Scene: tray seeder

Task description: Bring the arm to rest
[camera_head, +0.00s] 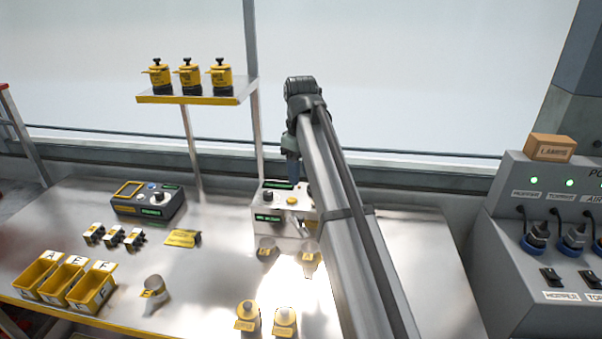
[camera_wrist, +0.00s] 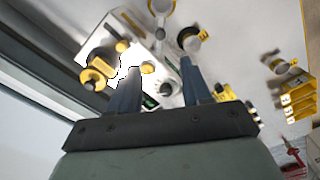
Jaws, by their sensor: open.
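My arm reaches up and away from the lower right of the head view, over the bench. Its gripper (camera_head: 294,178) points down just above the back of a grey-and-white machine box (camera_head: 268,217). In the wrist view my gripper (camera_wrist: 160,63) shows two dark fingers set apart, with nothing held between them. Beyond them are the bench and several yellow-marked parts. My arm hides part of the machine and the bench to its right.
The bench (camera_head: 215,270) carries yellow bins (camera_head: 92,290), a control box (camera_head: 148,201), a grey tagged cup (camera_head: 154,286) and several tagged canisters (camera_head: 247,317). A shelf (camera_head: 195,99) holds three yellow canisters. A powered console (camera_head: 515,265) stands at right. Bare bench shows right of my arm.

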